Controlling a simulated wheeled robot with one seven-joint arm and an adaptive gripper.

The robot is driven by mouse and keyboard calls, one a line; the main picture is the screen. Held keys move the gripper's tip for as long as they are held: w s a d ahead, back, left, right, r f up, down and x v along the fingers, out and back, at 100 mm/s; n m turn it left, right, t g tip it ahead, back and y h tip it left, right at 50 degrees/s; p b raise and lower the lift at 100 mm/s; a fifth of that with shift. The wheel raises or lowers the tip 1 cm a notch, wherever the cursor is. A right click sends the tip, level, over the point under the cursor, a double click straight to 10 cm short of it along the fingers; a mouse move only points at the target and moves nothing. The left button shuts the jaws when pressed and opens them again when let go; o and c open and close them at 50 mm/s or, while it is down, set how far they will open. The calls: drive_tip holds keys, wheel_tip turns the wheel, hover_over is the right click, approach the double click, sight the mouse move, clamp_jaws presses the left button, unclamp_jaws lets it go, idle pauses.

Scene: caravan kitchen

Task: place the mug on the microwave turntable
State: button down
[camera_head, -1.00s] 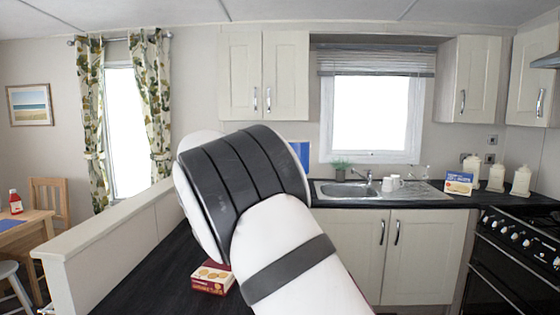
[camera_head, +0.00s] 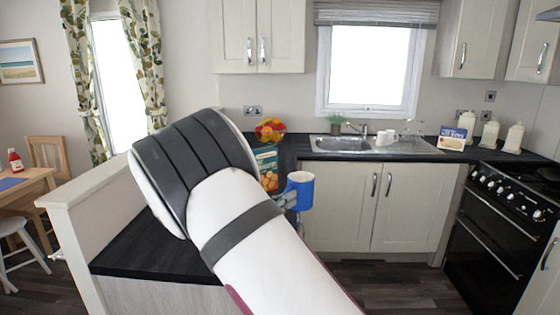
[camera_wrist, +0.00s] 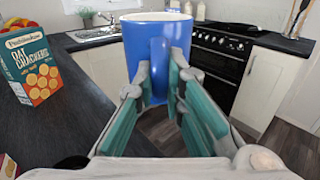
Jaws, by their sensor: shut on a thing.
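A blue mug (camera_wrist: 150,40) with a white inside is held upright in my gripper (camera_wrist: 168,85). In the wrist view the fingers are closed around the mug's handle, on the side facing me. In the head view the mug (camera_head: 300,189) shows just right of my arm, and my gripper (camera_head: 287,200) is mostly hidden behind the arm. The mug is in the air in front of the cabinet doors, near the corner of the dark worktop. No microwave or turntable shows in either view.
An oat crackers box (camera_wrist: 34,65) stands on the worktop (camera_wrist: 85,95) left of my gripper. A fruit bowl (camera_head: 269,131), a sink (camera_head: 345,144), white mugs (camera_head: 385,137) and canisters (camera_head: 490,136) stand along the back. A black oven (camera_head: 500,220) is at the right. Floor shows below the cabinets.

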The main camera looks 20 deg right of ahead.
drive_tip(key=s+d+f+n+t+y, duration=0.1)
drive_tip(key=s+d+f, duration=0.1)
drive_tip(key=s+f, duration=0.5)
drive_tip(key=s+d+f+t, duration=0.1)
drive_tip(key=s+d+f, duration=0.2)
drive_tip(key=s+f, duration=0.4)
wheel_tip(320, 180, down, 10)
drive_tip(key=w+b, duration=0.2)
drive_tip(key=b, duration=0.7)
drive_tip(key=shift+d+b, duration=0.3)
drive_tip(key=shift+d, duration=0.1)
